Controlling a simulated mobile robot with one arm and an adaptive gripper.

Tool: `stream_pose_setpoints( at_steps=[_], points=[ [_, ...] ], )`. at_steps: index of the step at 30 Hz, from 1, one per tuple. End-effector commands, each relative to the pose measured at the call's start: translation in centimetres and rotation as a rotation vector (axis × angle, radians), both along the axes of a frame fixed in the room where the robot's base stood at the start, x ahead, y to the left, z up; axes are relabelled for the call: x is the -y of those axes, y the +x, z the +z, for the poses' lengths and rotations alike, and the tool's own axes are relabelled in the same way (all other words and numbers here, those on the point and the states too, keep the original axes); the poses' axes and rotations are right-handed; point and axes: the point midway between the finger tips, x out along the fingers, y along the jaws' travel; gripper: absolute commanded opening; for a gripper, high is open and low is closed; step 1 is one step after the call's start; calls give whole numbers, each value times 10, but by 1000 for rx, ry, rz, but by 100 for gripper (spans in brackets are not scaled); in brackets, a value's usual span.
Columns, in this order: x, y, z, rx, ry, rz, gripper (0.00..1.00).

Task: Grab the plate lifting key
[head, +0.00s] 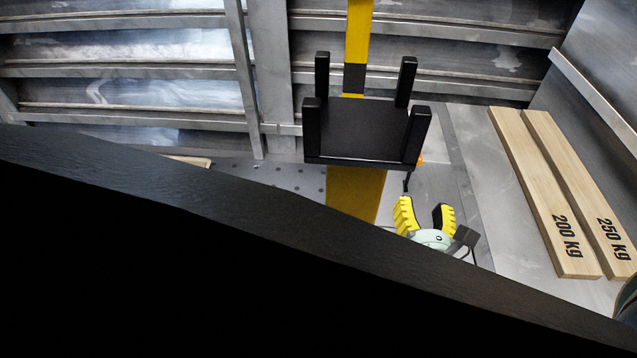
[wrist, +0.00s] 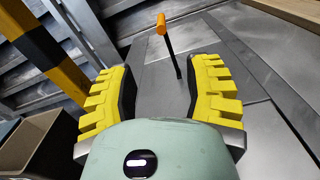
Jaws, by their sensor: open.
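The plate lifting key, a thin black rod with an orange handle (wrist: 161,24), stands nearly upright from the grey metal floor in the wrist view. It shows beyond my gripper (wrist: 162,68), between the two yellow fingers in the picture. In the head view, part of its rod (head: 407,182) shows below a black frame, with a little orange beside the frame's right post. My gripper (head: 424,208) is open and empty, its yellow fingers pointing towards the key. The frame hides most of the handle in the head view. No contact with the key is visible.
The black four-posted frame (head: 360,130) stands in front of a yellow and black post (head: 356,35). Two wooden beams (head: 545,190) marked 200 kg and 250 kg lie at the right. A brown open box (wrist: 40,145) is at the wrist view's lower left. Metal floor around the key looks clear.

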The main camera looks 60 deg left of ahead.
Motion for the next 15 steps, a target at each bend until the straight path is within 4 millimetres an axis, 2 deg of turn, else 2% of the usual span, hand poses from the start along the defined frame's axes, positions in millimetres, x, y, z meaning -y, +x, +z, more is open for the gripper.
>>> stream_pose_setpoints(
  at_steps=[7,15],
  points=[
    [-31,30,2,0,2,-8,50],
    [-61,56,1,-2,2,-8,50]
  ],
)
